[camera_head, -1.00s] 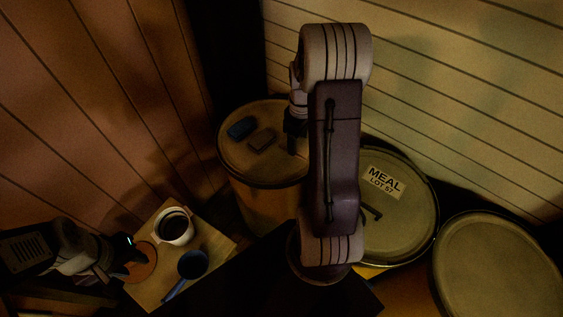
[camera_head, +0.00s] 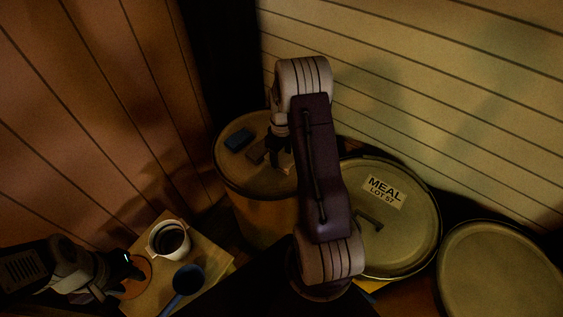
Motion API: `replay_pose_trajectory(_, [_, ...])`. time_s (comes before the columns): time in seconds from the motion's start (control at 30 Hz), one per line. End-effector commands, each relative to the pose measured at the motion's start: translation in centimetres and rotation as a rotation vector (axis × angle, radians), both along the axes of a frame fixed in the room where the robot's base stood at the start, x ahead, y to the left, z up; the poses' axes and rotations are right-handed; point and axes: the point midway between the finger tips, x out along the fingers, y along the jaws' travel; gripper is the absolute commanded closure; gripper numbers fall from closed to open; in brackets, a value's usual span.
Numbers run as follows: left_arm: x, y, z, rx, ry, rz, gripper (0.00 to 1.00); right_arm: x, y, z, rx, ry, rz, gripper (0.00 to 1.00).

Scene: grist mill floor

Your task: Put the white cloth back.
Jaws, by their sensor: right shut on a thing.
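My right gripper (camera_head: 281,163) points down over the top of a drum (camera_head: 235,180) and is shut. A small pale piece (camera_head: 287,170) shows at its fingertips. It may be the white cloth, but it is too small and dim to be sure. No other white cloth is plain to see. My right arm hides the drum top's right side. My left gripper (camera_head: 127,277) is at the lower left, beside a round orange-brown disc (camera_head: 140,272) on a wooden board (camera_head: 215,258). Its fingers are too dark to read.
A blue block (camera_head: 239,139) and a brown block (camera_head: 257,155) lie on the drum top, close left of my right gripper. Lidded drums, one marked MEAL (camera_head: 384,187), stand at the right.

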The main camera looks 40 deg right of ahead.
Motion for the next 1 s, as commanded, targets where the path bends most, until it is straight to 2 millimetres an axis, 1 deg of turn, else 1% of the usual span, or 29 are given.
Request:
replay_pose_trajectory(0.1, [0.0, 0.0, 0.0, 0.000, 0.000, 0.000, 0.64, 0.0, 0.0, -0.2, 0.000, 0.000, -0.001, 0.77])
replay_pose_trajectory(0.17, [0.0, 0.0, -0.1, 0.000, 0.000, 0.000, 0.64, 0.0, 0.0, -0.8, 0.001, 0.001, 0.000, 0.77])
replay_pose_trajectory(0.3, [0.0, 0.0, -0.2, 0.000, 0.000, 0.000, 0.64, -0.1, 0.1, -3.3, 0.002, 0.004, 0.000, 0.77])
replay_pose_trajectory(0.37, [0.0, 0.0, -0.2, 0.000, 0.000, 0.000, 0.64, -0.1, 0.1, -4.0, 0.001, 0.002, 0.000, 0.77])
replay_pose_trajectory(0.57, [0.0, 0.0, -0.2, 0.000, 0.000, 0.000, 0.64, 0.0, 0.0, -4.0, 0.000, 0.000, 0.000, 0.77])
replay_pose_trajectory(0.7, [0.0, 0.0, -0.4, 0.000, 0.000, 0.000, 0.64, 0.0, 0.0, -4.4, 0.000, 0.000, 0.000, 0.77])
replay_pose_trajectory(0.73, [0.0, 0.0, -0.4, 0.000, 0.000, 0.000, 0.64, 0.0, 0.0, -4.4, 0.000, 0.000, 0.000, 0.33])
replay_pose_trajectory(0.8, [0.0, 0.0, -0.3, 0.000, 0.000, 0.000, 0.64, 0.0, 0.0, -4.3, 0.000, 0.000, 0.000, 0.17])
replay_pose_trajectory(1.0, [0.0, 0.0, -0.3, 0.000, 0.000, 0.000, 0.64, 0.0, 0.0, -4.3, 0.000, 0.000, 0.000, 0.17])
